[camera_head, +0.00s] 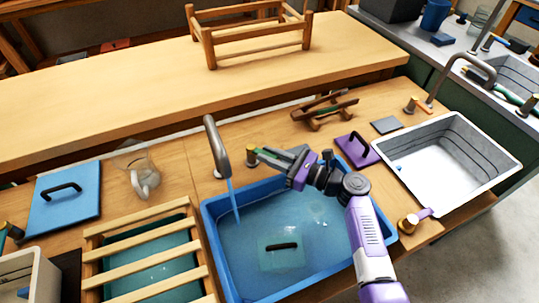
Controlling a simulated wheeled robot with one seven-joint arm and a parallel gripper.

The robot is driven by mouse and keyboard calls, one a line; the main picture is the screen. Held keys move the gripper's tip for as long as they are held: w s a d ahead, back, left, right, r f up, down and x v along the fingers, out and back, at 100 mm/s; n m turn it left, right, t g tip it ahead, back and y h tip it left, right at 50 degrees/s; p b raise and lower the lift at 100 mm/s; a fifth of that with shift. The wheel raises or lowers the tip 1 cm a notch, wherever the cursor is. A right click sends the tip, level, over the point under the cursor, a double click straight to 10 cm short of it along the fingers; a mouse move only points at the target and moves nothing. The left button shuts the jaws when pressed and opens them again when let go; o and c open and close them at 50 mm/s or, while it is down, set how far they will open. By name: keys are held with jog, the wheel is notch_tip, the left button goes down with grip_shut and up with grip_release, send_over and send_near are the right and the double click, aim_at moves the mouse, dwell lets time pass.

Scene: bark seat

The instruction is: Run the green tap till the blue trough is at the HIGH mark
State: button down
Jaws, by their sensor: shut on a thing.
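The blue trough (208,222) stands at the front centre and holds water. Its spout (213,140) pours a stream of water (233,200) into the trough's left side. The green tap (251,155) has a brass body and stands right of the spout, behind the trough. My gripper (270,161) reaches over the trough from the right and is shut on the tap's green handle. A pale panel with a dark handle (281,246) shows in the trough water. I cannot make out a HIGH mark on the trough walls; my arm hides part of its right side.
A slatted wooden rack (148,270) lies left of the trough, with a blue lid (62,195) and a glass jug (140,170) behind. A purple lid (357,150) and a white sink (455,150) are to the right. A wooden stand (325,110) stands behind.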

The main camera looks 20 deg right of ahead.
aim_at(253, 152)
jog(key=shift+s, duration=0.15)
dwell(0.4)
jog(key=shift+s+a+m+t+h+p, duration=0.25)
jog(key=shift+a+m+t+h+p, duration=0.2)
jog(key=shift+m+t+h+p, duration=0.45)
jog(key=shift+s+a+f+m+t+h, duration=0.1)
jog(key=shift+a+m+t+h, duration=0.15)
jog(key=shift+h, duration=0.3)
jog(key=shift+s+a+m+t+h, duration=0.1)
jog(key=shift+m+h, duration=0.25)
jog(key=shift+h, duration=0.2)
jog(key=m+h, duration=0.1)
jog(key=h, duration=0.1)
jog(key=a+m+t+h+b, duration=0.1)
jog(key=h, duration=0.1)
jog(key=shift+s+a+f+m, duration=0.15)
jog(key=shift+m, duration=0.25)
jog(key=shift+a+m+t+h+b, duration=0.2)
jog(key=shift+m+h+b, duration=0.3)
jog(key=shift+h, duration=0.35)
jog(key=shift+a+m+t+h+b, duration=0.1)
jog(key=shift+a+m+h+b, duration=0.3)
jog(key=shift+h, duration=0.45)
jog(key=shift+d+r, duration=0.15)
jog(key=shift+r, duration=0.05)
jog(key=c, duration=1.3)
grip_release()
